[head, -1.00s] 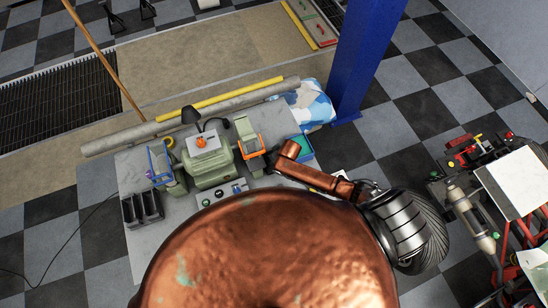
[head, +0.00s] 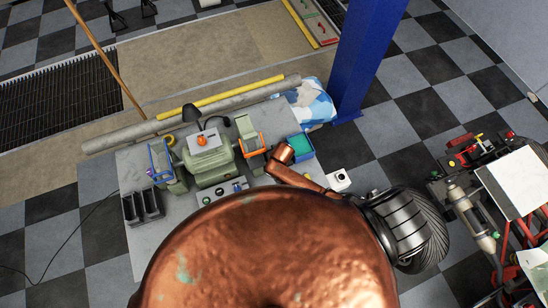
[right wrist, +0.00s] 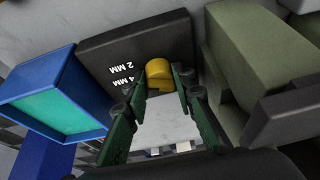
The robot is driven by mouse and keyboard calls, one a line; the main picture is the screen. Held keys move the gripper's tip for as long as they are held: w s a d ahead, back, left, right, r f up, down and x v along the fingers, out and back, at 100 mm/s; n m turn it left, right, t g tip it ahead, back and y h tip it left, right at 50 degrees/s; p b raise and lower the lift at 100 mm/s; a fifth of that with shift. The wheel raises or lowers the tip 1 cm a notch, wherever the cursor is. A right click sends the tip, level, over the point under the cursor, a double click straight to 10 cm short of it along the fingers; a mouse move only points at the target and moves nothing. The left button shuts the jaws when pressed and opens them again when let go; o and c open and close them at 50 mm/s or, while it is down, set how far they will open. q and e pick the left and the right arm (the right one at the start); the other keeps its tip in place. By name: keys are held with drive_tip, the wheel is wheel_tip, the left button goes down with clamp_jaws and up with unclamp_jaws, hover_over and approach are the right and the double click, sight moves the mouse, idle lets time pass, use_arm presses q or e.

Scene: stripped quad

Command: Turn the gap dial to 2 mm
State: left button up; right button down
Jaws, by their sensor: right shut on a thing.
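The gap dial (right wrist: 159,72) is a yellow knob on a dark panel (right wrist: 125,46) in the right wrist view. White labels "2 MM" and "4 MM" stand on the panel to the left of the knob; I cannot make out a pointer. My right gripper (right wrist: 161,86) has its green fingers on both sides of the knob and is shut on it. In the head view, my copper right arm reaches over the bench's right side, with its gripper hidden. The green bench grinder (head: 210,167) stands on the bench. My left gripper is not in view.
In the right wrist view, a blue-framed teal piece (right wrist: 60,95) is close at left and an olive housing (right wrist: 255,50) close at right.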

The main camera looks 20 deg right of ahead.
drive_tip(key=c, duration=1.6)
unclamp_jaws()
drive_tip(key=shift+w, duration=0.1)
drive_tip(key=v, duration=1.2)
